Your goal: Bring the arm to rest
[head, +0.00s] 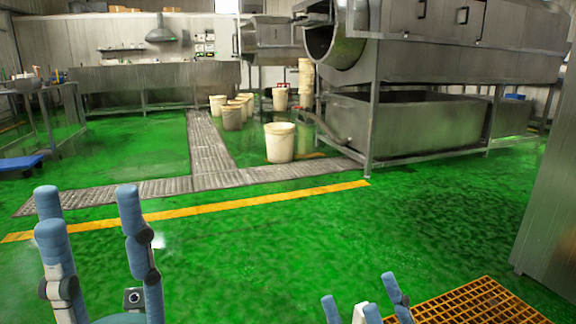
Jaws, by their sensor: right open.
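My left gripper (88,208) stands upright at the lower left in the head view. My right gripper (359,287) is low at the bottom edge, right of the middle. Its two blue fingers are also apart and nothing shows between them. Neither gripper appears to touch anything. Most of both arms lies outside the picture.
An orange floor grating (478,303) lies beside the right gripper. A metal cabinet (550,190) stands at the right edge. A steel drum machine (430,105) and a white bucket (280,143) are farther back. The green floor (260,250) ahead is clear.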

